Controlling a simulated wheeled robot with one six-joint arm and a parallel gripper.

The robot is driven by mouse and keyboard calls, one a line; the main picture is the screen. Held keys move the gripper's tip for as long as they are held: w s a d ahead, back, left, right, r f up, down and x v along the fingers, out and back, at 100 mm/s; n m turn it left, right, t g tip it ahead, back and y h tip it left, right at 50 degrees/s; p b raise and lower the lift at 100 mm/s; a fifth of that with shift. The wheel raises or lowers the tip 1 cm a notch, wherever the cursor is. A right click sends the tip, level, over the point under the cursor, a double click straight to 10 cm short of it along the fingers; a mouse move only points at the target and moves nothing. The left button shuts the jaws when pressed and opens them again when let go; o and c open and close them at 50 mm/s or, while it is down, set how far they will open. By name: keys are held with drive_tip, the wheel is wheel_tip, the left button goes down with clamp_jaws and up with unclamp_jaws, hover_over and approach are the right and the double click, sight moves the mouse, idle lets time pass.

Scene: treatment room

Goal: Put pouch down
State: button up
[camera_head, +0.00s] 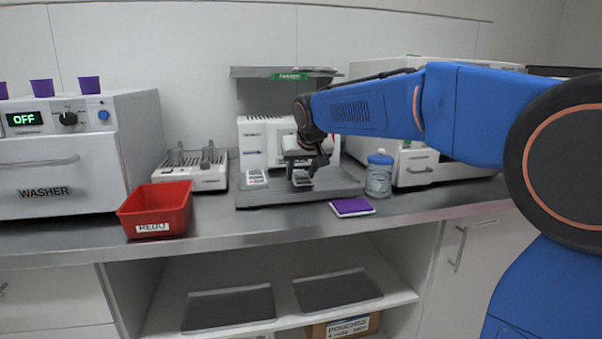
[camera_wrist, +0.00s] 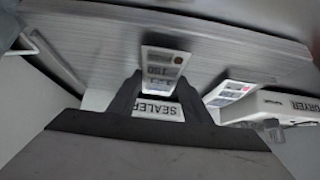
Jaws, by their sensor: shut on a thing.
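My gripper (camera_head: 303,167) is shut on a small white pouch (camera_head: 302,181), low over the grey tray (camera_head: 345,186) in front of the white sealer (camera_head: 262,130). In the wrist view, the pouch (camera_wrist: 163,66) shows a printed panel between and beyond the dark fingertips (camera_wrist: 156,84). I cannot tell whether it touches the tray. A second white pouch (camera_head: 256,178) lies on the tray to the left; it also shows in the wrist view (camera_wrist: 230,92). The sealer's label (camera_wrist: 160,108) shows between my fingers.
A red bin (camera_head: 155,207) and a washer (camera_head: 70,155) stand to the left, with a white rack unit (camera_head: 193,172) behind the bin. A blue-lidded jar (camera_head: 379,175) and a purple pad (camera_head: 352,207) are right of the tray. Bare counter (camera_head: 240,222) runs along the front.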

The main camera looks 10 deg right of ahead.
drive_tip(key=shift+f, duration=0.15)
drive_tip(key=o, duration=1.1)
drive_tip(key=shift+r, duration=0.2)
drive_tip(key=v, duration=1.2)
drive_tip(key=shift+s+f, duration=0.1)
drive_tip(key=shift+f, duration=0.05)
